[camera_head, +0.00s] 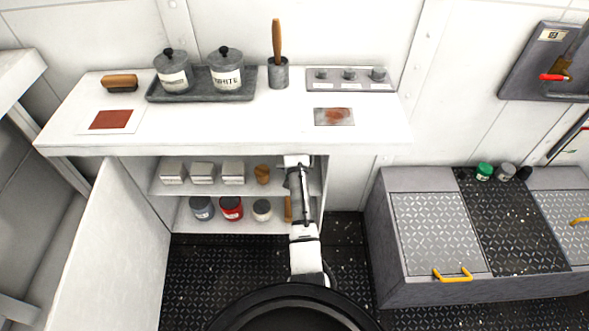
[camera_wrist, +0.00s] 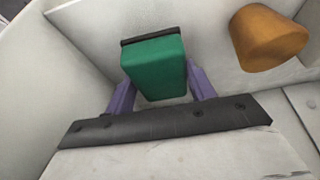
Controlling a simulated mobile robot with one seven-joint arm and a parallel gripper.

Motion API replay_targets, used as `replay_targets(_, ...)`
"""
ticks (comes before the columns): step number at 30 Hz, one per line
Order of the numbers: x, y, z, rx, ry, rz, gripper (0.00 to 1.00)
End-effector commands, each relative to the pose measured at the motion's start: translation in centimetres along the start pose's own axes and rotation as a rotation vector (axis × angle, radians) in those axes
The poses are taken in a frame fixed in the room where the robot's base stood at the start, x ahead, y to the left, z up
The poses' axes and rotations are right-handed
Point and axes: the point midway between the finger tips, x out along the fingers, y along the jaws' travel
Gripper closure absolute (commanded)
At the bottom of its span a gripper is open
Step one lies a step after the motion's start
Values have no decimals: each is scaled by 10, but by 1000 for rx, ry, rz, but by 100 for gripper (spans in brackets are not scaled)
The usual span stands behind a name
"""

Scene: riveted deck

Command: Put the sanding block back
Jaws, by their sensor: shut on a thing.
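The sanding block (camera_wrist: 155,68), a green block with a dark strip along its upper edge, is between the two purple fingers of my gripper (camera_wrist: 158,76) in the wrist view. The fingers are shut on its sides. Pale panels surround it; I cannot tell whether it touches any of them. In the head view my arm reaches to the right end of the open cabinet's upper shelf (camera_head: 215,190), under the white counter. My gripper and the block are hidden there.
A wooden knob-like thing (camera_wrist: 268,38) is close right of the block; it seems to be the one on the shelf (camera_head: 262,174). White boxes (camera_head: 203,173) stand left of it, cans (camera_head: 231,208) below. The cabinet door (camera_head: 115,240) hangs open at left.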

Motion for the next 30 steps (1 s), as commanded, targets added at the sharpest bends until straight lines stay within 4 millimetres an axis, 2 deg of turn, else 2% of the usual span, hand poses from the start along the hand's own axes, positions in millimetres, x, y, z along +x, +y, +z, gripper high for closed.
replay_targets(3, 11, 0, 8, 1, -5, -1, 67)
replay_targets(12, 13, 0, 9, 0, -3, -1, 67)
replay_targets(13, 14, 0, 9, 0, -4, -1, 43)
replay_targets(17, 13, 0, 9, 0, -4, -1, 26)
replay_targets(18, 13, 0, 9, 0, -4, -1, 24)
replay_targets(30, 7, -1, 9, 0, -2, -2, 24)
